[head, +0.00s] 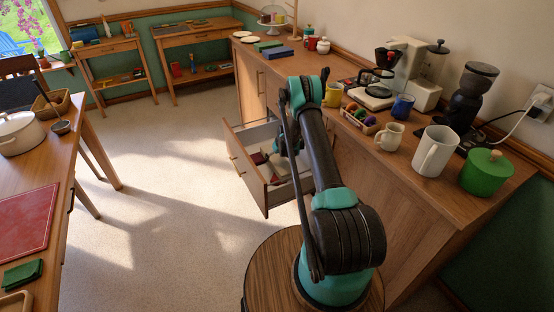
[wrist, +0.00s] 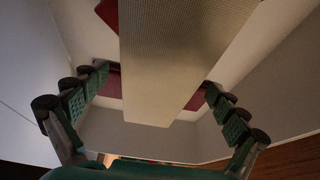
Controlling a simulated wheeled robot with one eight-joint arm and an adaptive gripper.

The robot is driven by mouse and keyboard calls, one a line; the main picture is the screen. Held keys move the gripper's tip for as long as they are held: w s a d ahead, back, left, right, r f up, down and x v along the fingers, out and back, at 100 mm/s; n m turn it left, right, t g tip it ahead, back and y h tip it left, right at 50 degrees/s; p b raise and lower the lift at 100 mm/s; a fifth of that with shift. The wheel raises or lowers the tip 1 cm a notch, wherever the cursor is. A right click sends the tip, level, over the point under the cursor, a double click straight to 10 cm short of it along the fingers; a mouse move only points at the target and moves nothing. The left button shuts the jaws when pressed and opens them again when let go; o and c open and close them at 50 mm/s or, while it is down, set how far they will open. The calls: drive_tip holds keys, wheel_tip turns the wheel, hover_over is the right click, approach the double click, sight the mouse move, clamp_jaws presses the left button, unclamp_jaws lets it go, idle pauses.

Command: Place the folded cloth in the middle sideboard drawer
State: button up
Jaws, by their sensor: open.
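A drawer (head: 243,172) with a wooden front and pale inside stands pulled out from the sideboard (head: 384,205); I cannot tell its level. My gripper (wrist: 156,80) is low at the drawer, largely hidden behind my arm in the head view. In the wrist view its fingers are open, one on each side of a pale, textured folded cloth (wrist: 180,55). The cloth lies inside the drawer, with a dark red item (wrist: 110,80) partly hidden beneath or behind it. Whether the fingers touch the cloth is unclear. Red (head: 258,158) and pale contents also show in the head view.
The sideboard top carries a coffee maker (head: 405,70), a grinder (head: 470,100), a white jug (head: 433,152), a green pot (head: 487,172) and mugs. Open floor (head: 170,210) lies left of the drawer.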

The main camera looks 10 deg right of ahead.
drive_tip(key=s+a+f+v, duration=0.1)
drive_tip(key=s+a+v, duration=0.1)
drive_tip(key=v, duration=2.7)
drive_tip(key=s+r+m, duration=0.2)
drive_tip(key=s+r, duration=0.7)
drive_tip(key=s, duration=0.2)
drive_tip(key=s+r+m+h, duration=0.1)
drive_tip(key=s+r, duration=0.1)
drive_tip(key=s, duration=2.7)
drive_tip(key=shift+s+a+m, duration=0.15)
drive_tip(key=shift+a+m, duration=0.15)
drive_tip(key=shift+c, duration=0.3)
